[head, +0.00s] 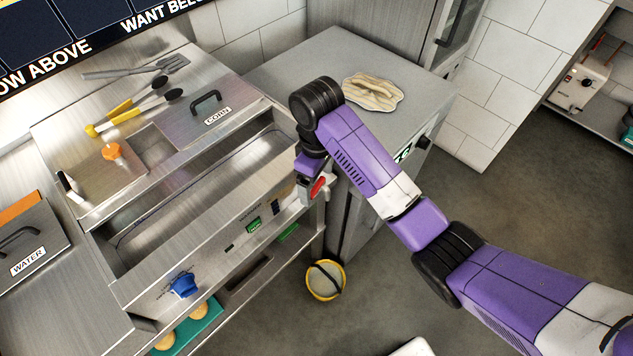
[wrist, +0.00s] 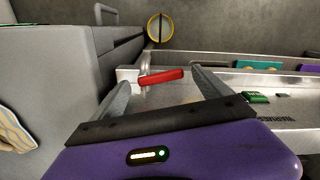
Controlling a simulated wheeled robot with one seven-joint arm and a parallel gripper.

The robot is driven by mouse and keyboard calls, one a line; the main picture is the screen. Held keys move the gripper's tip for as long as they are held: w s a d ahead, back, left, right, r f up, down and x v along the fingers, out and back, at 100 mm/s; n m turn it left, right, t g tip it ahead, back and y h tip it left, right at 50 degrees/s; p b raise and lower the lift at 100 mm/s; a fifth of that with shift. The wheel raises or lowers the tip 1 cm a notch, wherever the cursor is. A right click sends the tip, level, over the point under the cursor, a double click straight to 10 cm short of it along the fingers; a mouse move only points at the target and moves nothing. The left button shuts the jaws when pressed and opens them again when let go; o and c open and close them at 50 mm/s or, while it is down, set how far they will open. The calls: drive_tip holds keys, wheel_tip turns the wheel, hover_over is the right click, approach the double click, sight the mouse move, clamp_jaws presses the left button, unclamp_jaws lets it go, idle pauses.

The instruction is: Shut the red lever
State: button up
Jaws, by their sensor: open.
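The red lever (wrist: 161,77) shows in the wrist view between and just beyond the two fingers of my gripper (wrist: 158,85). It is a short red bar on a pale mount at the counter's front right corner. In the head view the red lever (head: 317,187) is partly hidden by my wrist, and my gripper (head: 312,190) is right at it. The fingers are apart, one on each side of the lever. I cannot tell whether either finger touches it.
A blue knob (head: 184,286) and a green switch (head: 254,224) sit along the same front panel. A yellow-rimmed bucket (head: 325,281) stands on the floor below. A grey cabinet (head: 345,55) with a folded cloth (head: 373,92) stands close on the right. Open floor lies in front.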

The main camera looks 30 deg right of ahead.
drive_tip(key=shift+f, duration=0.15)
drive_tip(key=c, duration=1.4)
drive_tip(key=shift+o, duration=0.2)
drive_tip(key=shift+w+a+r+m+p, duration=0.1)
drive_tip(key=shift+a+r+m+p, duration=0.15)
drive_tip(key=shift+m+p, duration=0.55)
drive_tip(key=shift+w+f+m+p, duration=0.1)
drive_tip(key=shift+w+m+p, duration=0.1)
drive_tip(key=shift+m+p, duration=0.55)
drive_tip(key=shift+f, duration=0.15)
drive_tip(key=o, duration=1.4)
drive_tip(key=shift+c, duration=0.2)
